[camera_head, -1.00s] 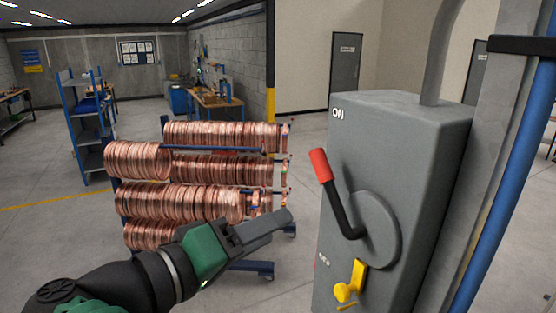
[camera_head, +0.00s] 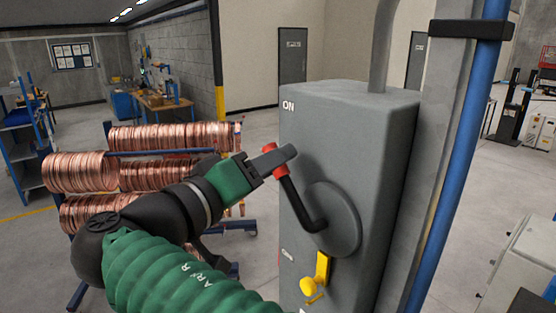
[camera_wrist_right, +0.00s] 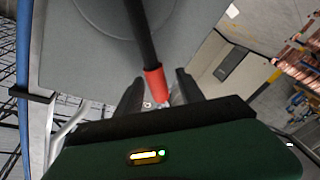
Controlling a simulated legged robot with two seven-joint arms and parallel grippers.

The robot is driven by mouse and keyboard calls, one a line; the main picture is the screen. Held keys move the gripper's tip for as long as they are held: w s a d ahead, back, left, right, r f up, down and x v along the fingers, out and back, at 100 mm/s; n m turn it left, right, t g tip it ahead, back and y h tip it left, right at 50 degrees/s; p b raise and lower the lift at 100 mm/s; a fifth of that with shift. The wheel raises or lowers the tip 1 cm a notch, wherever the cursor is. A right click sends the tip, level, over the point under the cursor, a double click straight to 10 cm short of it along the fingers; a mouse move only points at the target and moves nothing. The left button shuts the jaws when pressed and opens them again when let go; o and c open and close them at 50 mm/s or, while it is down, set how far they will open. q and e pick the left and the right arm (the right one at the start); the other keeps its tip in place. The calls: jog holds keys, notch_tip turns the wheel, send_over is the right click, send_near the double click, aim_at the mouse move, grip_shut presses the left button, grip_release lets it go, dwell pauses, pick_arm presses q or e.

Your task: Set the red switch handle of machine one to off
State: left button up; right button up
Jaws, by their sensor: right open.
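The switch handle has a red grip (camera_head: 270,162) on a bent black lever (camera_head: 299,203) and points up and left from a round disc on the grey switch box (camera_head: 345,125). The word ON is printed above it. My right gripper (camera_head: 279,158) is at the grip, with one finger crossing in front of it in the head view. In the wrist view the red grip (camera_wrist_right: 154,84) lies between the two spread fingers of the right gripper (camera_wrist_right: 160,88). Contact cannot be told. The left gripper is not in view.
A yellow lever (camera_head: 318,276) sits low on the box front. A rack of copper coils (camera_head: 150,140) stands behind my right arm. A blue pipe (camera_head: 462,150) runs beside the box on the right. Open floor lies beyond.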

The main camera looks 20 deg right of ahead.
jog(key=shift+w+d+r, duration=0.1)
jog(key=shift+w, duration=0.25)
jog(key=shift+s+d, duration=0.1)
jog(key=shift+d, duration=0.25)
jog(key=shift+c, duration=0.4)
jog(key=shift+d, duration=0.5)
jog(key=c, duration=0.5)
jog(key=shift+c, duration=1)
grip_shut()
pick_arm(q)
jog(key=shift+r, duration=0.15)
pick_arm(e)
jog(key=shift+a, duration=0.15)
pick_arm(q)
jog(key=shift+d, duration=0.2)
